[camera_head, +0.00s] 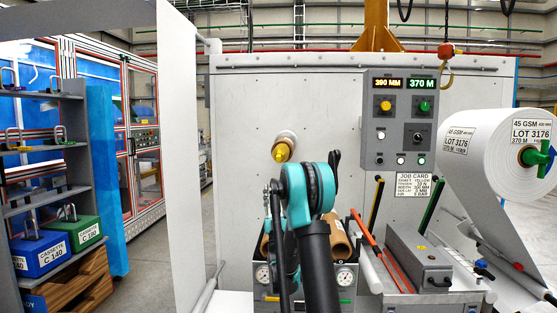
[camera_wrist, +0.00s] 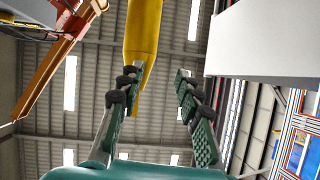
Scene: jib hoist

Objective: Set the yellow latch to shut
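In the head view my teal arm stands below and right of the yellow piece, and the fingers are not clear. The yellow piece is not recognisable in the wrist view.
A control box (camera_head: 400,138) with yellow and green knobs hangs right of the shaft. A white roll (camera_head: 492,150) with a green handle (camera_head: 538,158) stands at right. A red hoist block with hook (camera_head: 446,68) hangs above. A shelf with cassettes (camera_head: 41,254) stands at left.

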